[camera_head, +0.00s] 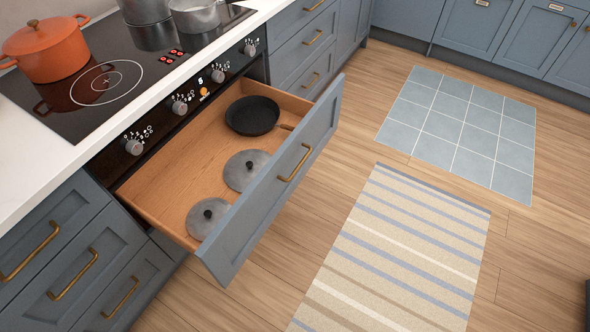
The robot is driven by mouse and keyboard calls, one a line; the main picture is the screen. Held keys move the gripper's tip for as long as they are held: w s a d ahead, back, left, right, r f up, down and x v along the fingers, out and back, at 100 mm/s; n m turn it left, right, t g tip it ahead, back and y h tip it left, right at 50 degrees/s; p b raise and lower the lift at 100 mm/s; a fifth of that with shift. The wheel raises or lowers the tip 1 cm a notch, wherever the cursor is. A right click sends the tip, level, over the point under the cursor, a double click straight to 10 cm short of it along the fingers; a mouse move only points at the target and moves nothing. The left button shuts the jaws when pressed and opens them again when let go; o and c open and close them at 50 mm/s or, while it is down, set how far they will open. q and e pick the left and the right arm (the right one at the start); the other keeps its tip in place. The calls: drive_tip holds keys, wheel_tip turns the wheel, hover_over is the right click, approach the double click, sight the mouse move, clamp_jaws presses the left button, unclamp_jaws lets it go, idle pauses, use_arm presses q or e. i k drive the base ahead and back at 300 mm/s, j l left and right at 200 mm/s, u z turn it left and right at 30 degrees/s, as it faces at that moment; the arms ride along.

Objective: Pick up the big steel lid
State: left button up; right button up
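Two round grey steel lids with dark knobs lie in the open drawer (172,192) under the stove. One lid (235,178) lies near the middle of the drawer, and its right edge meets the drawer front in the picture. The other lid (197,222) lies at the near end, partly hidden behind the drawer front. They look close in size, and I cannot tell for sure which is the big one. Neither of my grippers is in view.
A black frying pan (252,116) lies at the drawer's far end. The drawer front (262,205) juts over the floor. An orange pot (47,50) and steel pots (196,18) stand on the hob. A striped rug (405,255) and blue mat (460,125) lie on clear floor.

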sight(250, 167)
drive_tip(key=i+u, duration=0.1)
drive_tip(key=u, duration=0.35)
drive_tip(key=l+u, duration=0.2)
drive_tip(key=u, duration=0.3)
drive_tip(key=i+l+u, duration=0.15)
drive_tip(key=u, duration=0.3)
drive_tip(key=l+u, duration=0.15)
drive_tip(key=u, duration=0.3)
